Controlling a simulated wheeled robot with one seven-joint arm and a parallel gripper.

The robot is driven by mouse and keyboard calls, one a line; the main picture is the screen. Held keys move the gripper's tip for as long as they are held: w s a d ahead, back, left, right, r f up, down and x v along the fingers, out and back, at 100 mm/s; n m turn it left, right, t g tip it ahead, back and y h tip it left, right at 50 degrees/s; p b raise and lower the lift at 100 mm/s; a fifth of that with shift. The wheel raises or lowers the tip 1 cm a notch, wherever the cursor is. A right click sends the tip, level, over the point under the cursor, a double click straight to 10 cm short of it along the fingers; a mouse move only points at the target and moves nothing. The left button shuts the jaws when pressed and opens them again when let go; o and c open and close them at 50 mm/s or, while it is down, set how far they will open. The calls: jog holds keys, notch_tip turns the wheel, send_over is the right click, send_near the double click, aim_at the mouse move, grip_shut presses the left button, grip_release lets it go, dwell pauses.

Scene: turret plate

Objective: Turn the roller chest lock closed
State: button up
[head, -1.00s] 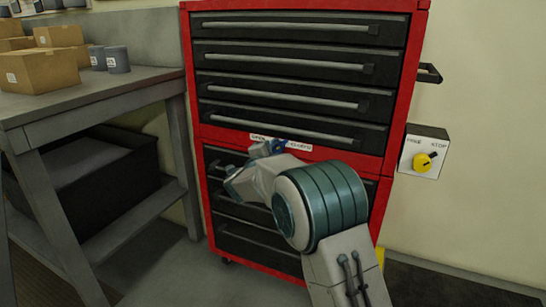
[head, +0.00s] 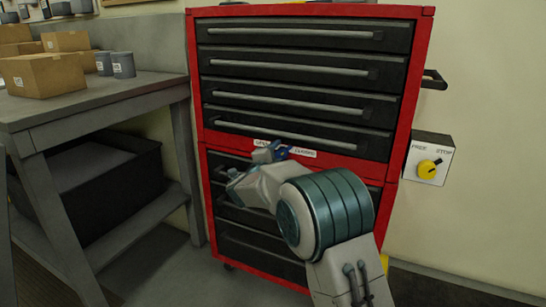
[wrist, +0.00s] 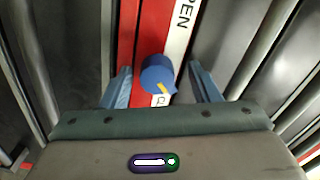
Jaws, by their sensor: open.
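The red roller chest (head: 424,60) with dark drawers stands in the middle of the head view. Its lock is a blue knob (wrist: 157,75) with a yellow mark, on the red strip between the drawer groups. The mark sits at the knob's lower right in the wrist view. A white label (wrist: 180,35) beside it reads OPEN; the start of CLOSED shows by the knob, the rest hidden. My gripper (wrist: 161,88) is open, with one finger on each side of the knob and gaps visible. In the head view my gripper (head: 268,153) is at the label strip, partly hidden by my arm.
A grey workbench (head: 110,98) with cardboard boxes (head: 42,75) and grey cups (head: 122,65) stands at left. A black bin (head: 85,190) is under it. A FREE/STOP box with a yellow knob (head: 428,170) is on the right wall. A side handle (head: 434,80) juts from the chest.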

jog(key=p+v, duration=0.3)
jog(key=v, duration=1.1)
jog(key=shift+r, duration=0.15)
jog(key=shift+w+a, duration=0.1)
jog(key=shift+a, duration=0.05)
jog(key=s+d+r+n+g+y+p, duration=0.1)
jog(key=s+d+r+n+y+p, duration=0.2)
jog(key=r+p, duration=0.35)
jog(key=d+r+n+g+y+p, duration=0.2)
jog(key=r+n+y+p, duration=0.1)
jog(key=r+n+p, duration=0.3)
jog(key=s+d+r+n+g+y+p, duration=0.1)
jog(key=s+d+r+n+y+p, duration=0.15)
jog(key=r+p, duration=0.4)
jog(key=s+d+r+n+g+p, duration=0.2)
jog(key=s+d, duration=0.4)
jog(key=s, duration=0.3)
jog(key=s+d+r+n+g+h+p, duration=0.1)
jog(key=s+d+r+n+g+p, duration=0.1)
jog(key=s+d+g+p, duration=0.3)
jog(key=s+d+r+n+g+h+p, duration=0.1)
jog(key=s+d+r+n+g+p, duration=0.2)
jog(key=s+d+p, duration=0.4)
jog(key=s+r, duration=0.1)
jog(key=s, duration=0.4)
jog(key=shift+s+d, duration=0.25)
jog(key=shift+s, duration=0.15)
